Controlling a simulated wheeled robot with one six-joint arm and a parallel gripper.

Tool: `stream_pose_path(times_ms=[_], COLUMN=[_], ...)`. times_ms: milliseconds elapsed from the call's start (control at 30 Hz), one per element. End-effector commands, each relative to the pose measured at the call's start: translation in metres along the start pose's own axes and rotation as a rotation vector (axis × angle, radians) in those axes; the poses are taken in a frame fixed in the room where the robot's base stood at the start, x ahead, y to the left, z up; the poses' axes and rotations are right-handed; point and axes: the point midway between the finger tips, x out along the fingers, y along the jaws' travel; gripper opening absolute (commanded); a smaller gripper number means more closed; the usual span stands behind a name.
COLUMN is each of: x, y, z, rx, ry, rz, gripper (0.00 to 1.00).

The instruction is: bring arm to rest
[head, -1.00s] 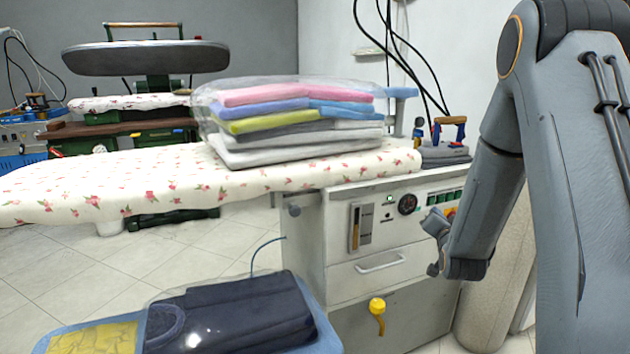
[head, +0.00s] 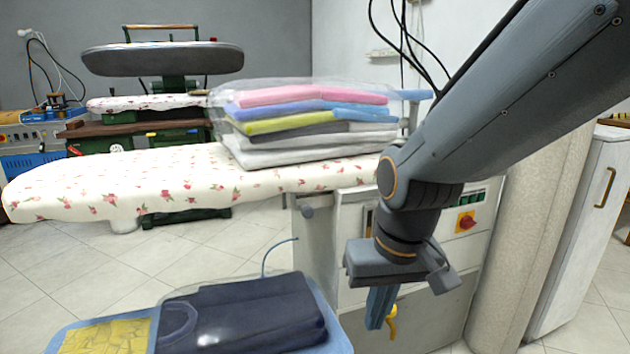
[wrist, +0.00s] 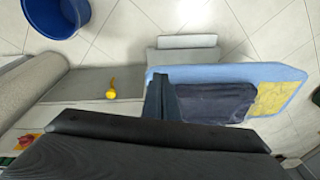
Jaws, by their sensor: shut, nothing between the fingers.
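My arm reaches in from the upper right of the head view and bends down at the wrist. My gripper (head: 376,325) points down in front of the white ironing cabinet (head: 345,285), to the right of the bagged dark navy garment (head: 250,312). Its blue fingers are together with nothing between them. In the wrist view, the fingers (wrist: 160,95) show dark and closed near the left end of the light blue tray (wrist: 220,74), which carries the navy garment (wrist: 215,102). I cannot tell the exact gap to the tray.
A flowered ironing board (head: 110,185) bears a bagged stack of folded cloths (head: 300,118). A yellow tap (wrist: 111,93) is on the cabinet, close behind the gripper in the head view. A blue bucket (wrist: 55,14) stands on the tiled floor. Open floor lies at left.

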Motion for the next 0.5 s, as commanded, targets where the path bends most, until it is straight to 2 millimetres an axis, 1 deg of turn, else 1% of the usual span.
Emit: stream_pose_path(times_ms=[33,100,267,500], x=[-0.005,-0.011,-0.025,-0.043], y=[-0.005,-0.010,-0.017,-0.006], z=[0.013,0.032,0.073,0.067], rx=[-0.026,-0.059,-0.131,-0.086], ry=[-0.028,-0.073,-0.171,-0.170], rz=[-0.003,-0.007,-0.016,-0.003], gripper=[0.00,0.00,0.00,0.00])
